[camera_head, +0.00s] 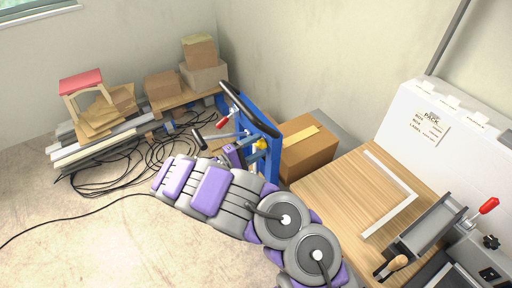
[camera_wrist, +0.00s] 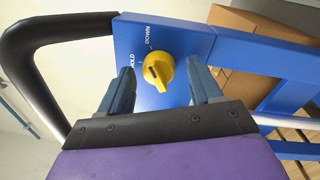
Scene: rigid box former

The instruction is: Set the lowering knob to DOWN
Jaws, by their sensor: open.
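The lowering knob (camera_wrist: 157,71) is yellow and sits on a blue plate (camera_wrist: 190,42) of a blue frame. In the wrist view the label DOWN is above the knob and HOLD is at its left, partly behind a finger. My gripper (camera_wrist: 160,67) is open, with one finger left and one right of the knob in the picture; contact is not visible. In the head view the knob (camera_head: 262,144) is small, just beyond my gripper (camera_head: 241,152).
A black curved handle (camera_wrist: 28,70) rises beside the plate. Cardboard boxes (camera_head: 307,146) stand behind the blue frame (camera_head: 268,165). A wooden-topped bench (camera_head: 345,205) is at the right. Black cables (camera_head: 120,165) lie on the floor at the left, by stacked planks.

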